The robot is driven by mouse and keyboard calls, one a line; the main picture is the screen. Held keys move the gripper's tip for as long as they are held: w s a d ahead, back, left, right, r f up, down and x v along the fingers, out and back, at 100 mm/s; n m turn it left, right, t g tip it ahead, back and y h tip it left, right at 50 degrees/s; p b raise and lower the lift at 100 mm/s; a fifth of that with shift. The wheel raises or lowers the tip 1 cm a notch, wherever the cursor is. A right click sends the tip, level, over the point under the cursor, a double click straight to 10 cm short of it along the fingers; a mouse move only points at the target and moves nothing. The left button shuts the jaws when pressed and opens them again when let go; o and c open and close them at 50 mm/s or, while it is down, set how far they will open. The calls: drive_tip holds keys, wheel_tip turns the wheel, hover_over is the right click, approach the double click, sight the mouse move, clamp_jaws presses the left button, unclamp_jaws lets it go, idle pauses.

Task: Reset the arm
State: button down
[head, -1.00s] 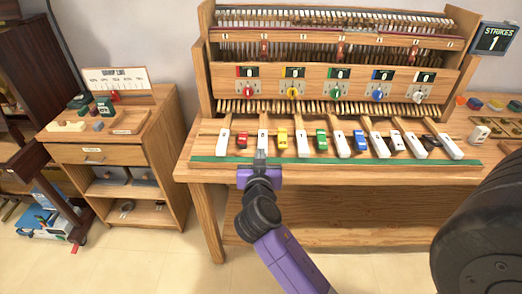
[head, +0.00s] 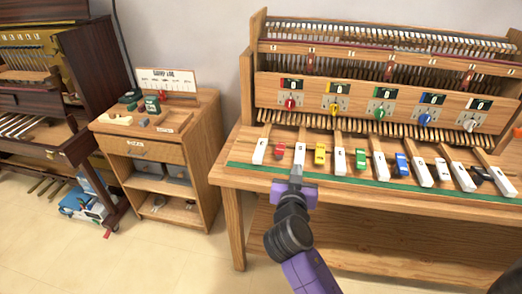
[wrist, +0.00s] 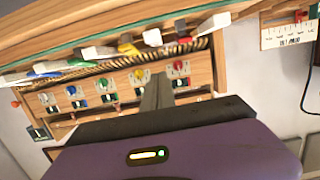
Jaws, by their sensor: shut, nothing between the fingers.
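My gripper (head: 297,173) is shut and empty. It is at the front edge of the piano keyboard bench, by the front end of the second white key (head: 300,152) from the left. I cannot tell whether the fingertips touch the key or the bench. My arm, purple and black, reaches up from the bottom of the head view. In the wrist view my gripper (wrist: 156,95) shows as grey fingers held together, in front of the tilted, upside-down keyboard.
The wooden piano bench (head: 235,172) has small coloured pieces between its white keys and a panel of coloured knobs behind. A wooden cabinet (head: 205,130) stands to its left. A dark piano (head: 85,60) is at far left. Open floor lies in front.

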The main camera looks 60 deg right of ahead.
drive_tip(key=w+a+r+n+t+y, duration=0.2)
drive_tip(key=w+a+n+t+y, duration=0.1)
drive_tip(key=w+a+n+t, duration=0.3)
drive_tip(key=s+a+f+n+t+y, duration=0.1)
drive_tip(key=s+a+n+t+y, duration=0.15)
drive_tip(key=a, duration=0.45)
drive_tip(key=s+a+f+n+t+y, duration=0.1)
drive_tip(key=s+a+n+y, duration=0.15)
drive_tip(key=a, duration=0.45)
drive_tip(key=s+a+n+y, duration=0.1)
drive_tip(key=s+a+y, duration=0.2)
drive_tip(key=s+a, duration=0.3)
drive_tip(key=s+a+n+y, duration=0.1)
drive_tip(key=s+a+y, duration=0.2)
drive_tip(key=s, duration=1.1)
drive_tip(key=a+f+g, duration=0.1)
drive_tip(key=a, duration=0.2)
drive_tip(key=shift+s+a+y, duration=0.15)
drive_tip(key=shift+a+y, duration=0.15)
